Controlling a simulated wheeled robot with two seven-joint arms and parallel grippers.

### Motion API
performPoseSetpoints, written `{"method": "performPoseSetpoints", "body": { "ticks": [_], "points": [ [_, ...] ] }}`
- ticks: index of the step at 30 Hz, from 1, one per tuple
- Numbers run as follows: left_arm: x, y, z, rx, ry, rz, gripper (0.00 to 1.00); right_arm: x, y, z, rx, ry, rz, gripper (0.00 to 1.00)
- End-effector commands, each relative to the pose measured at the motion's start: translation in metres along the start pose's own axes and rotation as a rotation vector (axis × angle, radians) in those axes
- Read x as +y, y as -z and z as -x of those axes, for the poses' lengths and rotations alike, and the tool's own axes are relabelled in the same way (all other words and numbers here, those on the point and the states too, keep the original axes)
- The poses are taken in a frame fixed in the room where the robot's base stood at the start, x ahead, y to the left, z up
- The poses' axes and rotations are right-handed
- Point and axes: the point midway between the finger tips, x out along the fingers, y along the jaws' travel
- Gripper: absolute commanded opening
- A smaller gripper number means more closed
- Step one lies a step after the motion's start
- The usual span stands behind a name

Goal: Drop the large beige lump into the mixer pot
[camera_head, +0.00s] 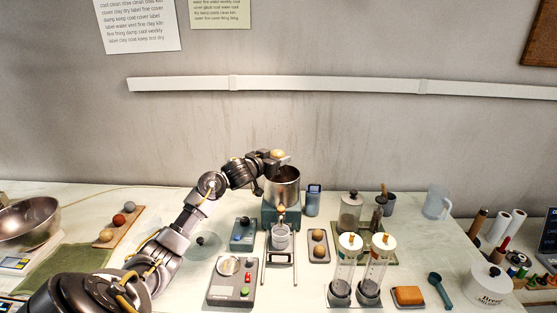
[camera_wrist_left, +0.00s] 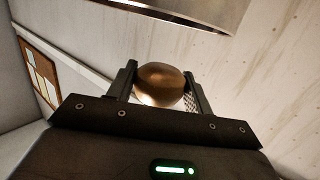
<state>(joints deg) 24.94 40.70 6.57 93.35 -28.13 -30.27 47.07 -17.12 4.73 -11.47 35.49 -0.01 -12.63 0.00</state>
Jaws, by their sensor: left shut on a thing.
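The large beige lump (camera_head: 277,154) is held in my left gripper (camera_head: 279,158), above the rim of the metal mixer pot (camera_head: 283,187). In the left wrist view the lump (camera_wrist_left: 160,86) looks brown and rounded, between the two dark fingers of the left gripper (camera_wrist_left: 162,88). The pot stands on a teal base at the back middle of the table, and its mouth is partly hidden by the gripper. A curved metal edge, which may be the pot, shows at the top of the left wrist view (camera_wrist_left: 190,10). My right gripper does not show.
A wooden board (camera_head: 118,229) with several balls lies at the left, near a metal bowl (camera_head: 28,222). A small tray (camera_head: 319,246) holds lumps right of the pot. Two clear cylinders (camera_head: 345,270) stand front right. A control box (camera_head: 234,280) sits in front.

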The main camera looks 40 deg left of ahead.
Motion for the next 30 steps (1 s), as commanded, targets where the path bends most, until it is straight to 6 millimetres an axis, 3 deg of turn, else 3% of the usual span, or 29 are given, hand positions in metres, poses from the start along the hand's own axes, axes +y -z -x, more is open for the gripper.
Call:
{"method": "performPoseSetpoints", "body": {
  "ticks": [10,11,16,25,30],
  "points": [
    [0.001,-0.004,-0.001,0.002,-0.001,0.0,0.25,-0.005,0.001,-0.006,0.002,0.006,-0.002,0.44],
    [0.001,-0.004,-0.001,0.002,-0.001,0.0,0.53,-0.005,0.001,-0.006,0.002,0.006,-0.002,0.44],
    [0.001,-0.004,-0.001,0.002,-0.001,0.0,0.76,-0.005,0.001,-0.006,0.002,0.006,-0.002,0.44],
    [0.001,-0.006,0.0,0.0,-0.001,-0.001,0.76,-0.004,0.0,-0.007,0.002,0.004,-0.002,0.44],
    [0.0,-0.007,0.019,0.001,-0.001,-0.004,0.76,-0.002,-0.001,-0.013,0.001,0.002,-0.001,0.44]
  ]
}}
